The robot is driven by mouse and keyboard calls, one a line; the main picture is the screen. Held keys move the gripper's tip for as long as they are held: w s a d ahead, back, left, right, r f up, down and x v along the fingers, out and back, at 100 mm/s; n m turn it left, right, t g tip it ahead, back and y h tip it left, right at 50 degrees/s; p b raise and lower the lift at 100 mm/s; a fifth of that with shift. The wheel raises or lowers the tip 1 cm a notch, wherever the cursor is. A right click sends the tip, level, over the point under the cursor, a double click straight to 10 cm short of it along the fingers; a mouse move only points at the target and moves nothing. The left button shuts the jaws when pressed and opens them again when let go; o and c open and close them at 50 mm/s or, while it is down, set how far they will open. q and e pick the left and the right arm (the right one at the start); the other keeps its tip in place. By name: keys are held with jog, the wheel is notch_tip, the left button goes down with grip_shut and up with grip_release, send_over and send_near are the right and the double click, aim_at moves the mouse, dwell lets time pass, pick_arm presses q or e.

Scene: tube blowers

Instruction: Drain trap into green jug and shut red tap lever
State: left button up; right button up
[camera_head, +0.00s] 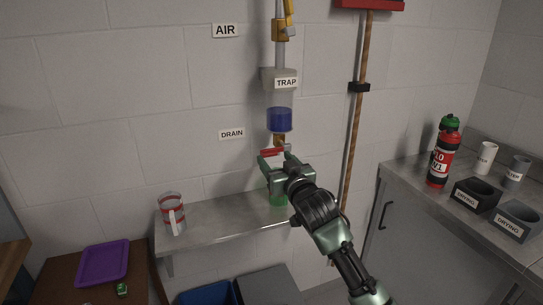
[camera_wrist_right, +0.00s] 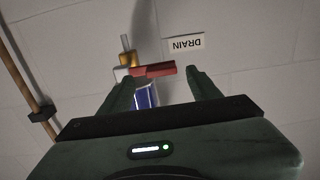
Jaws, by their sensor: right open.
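The trap (camera_head: 280,100) hangs on the wall with blue liquid (camera_head: 280,120) in its clear bowl. Below it is a brass tap (camera_head: 279,140) with a red lever (camera_head: 270,152), which lies sideways and points left in the head view. My right gripper (camera_head: 275,158) is open just below and in front of the lever. In the right wrist view, which is upside down, the red lever (camera_wrist_right: 153,70) appears across the gap between my open fingertips (camera_wrist_right: 162,78). A green jug (camera_head: 278,196) stands on the shelf below, mostly hidden by my right gripper. My left gripper is not in view.
A broom handle (camera_head: 355,130) hangs right of the trap. A counter at right holds a red bottle (camera_head: 443,155), cups and dark DRYING boxes (camera_head: 477,194).

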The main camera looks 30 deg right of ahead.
jog(key=shift+w+d+r, duration=0.1)
jog(key=shift+w+r, duration=0.05)
jog(key=shift+w, duration=0.45)
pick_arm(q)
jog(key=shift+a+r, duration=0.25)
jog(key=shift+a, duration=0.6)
pick_arm(e)
jog(key=shift+w+d, duration=0.1)
jog(key=shift+w, duration=0.45)
grip_shut()
